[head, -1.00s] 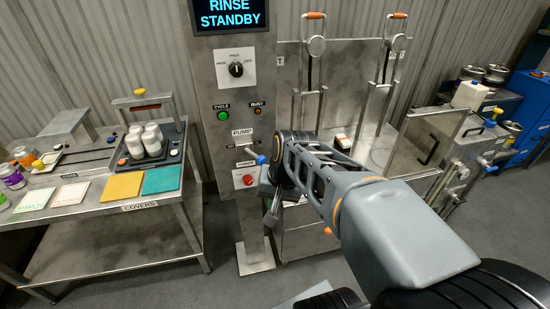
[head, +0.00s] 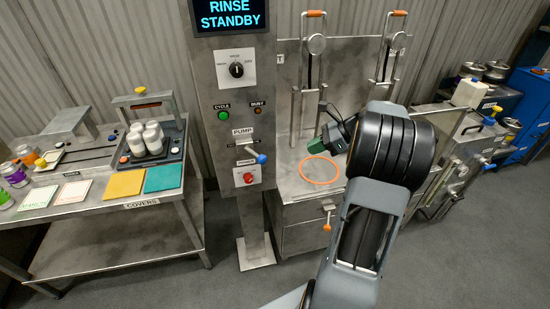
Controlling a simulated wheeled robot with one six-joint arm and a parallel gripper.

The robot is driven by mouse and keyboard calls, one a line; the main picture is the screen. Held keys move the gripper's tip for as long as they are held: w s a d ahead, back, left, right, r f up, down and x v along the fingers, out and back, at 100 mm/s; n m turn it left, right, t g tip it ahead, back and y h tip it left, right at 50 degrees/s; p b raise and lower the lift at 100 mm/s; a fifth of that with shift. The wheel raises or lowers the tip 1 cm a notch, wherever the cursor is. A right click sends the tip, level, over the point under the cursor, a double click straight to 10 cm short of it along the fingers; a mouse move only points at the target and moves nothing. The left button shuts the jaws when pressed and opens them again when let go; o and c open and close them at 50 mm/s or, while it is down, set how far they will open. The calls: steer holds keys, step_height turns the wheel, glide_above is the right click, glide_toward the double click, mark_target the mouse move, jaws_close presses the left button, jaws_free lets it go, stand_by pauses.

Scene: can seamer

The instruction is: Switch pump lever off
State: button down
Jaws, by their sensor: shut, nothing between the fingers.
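The pump lever (head: 262,159) has a blue knob and sits on the grey control column, below the PUMP label (head: 242,132). Its knob points to the right and slightly down. The small lettering beside the lever is too small to read. My gripper (head: 322,138) is shut, to the right of the lever and clear of it, in front of the steel bench. Its fingers are small and partly hidden by the wrist.
An orange ring (head: 320,170) marks the steel bench at right. A table with cups, jars and coloured cards (head: 122,185) stands left.

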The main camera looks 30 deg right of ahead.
steer(key=p, duration=0.2)
glide_toward(254, 154)
steer(key=shift+s+a+f, duration=0.2)
steer(key=shift+a+f, duration=0.1)
steer(key=shift+f, duration=0.6)
steer(key=shift+s+a+f, duration=0.2)
steer(key=shift+a+f, duration=0.05)
steer(key=shift+f, duration=0.65)
steer(key=shift+s+a+f, duration=0.2)
steer(key=shift+a+f, duration=0.1)
steer(key=shift+f, duration=0.6)
steer(key=shift+s, duration=0.1)
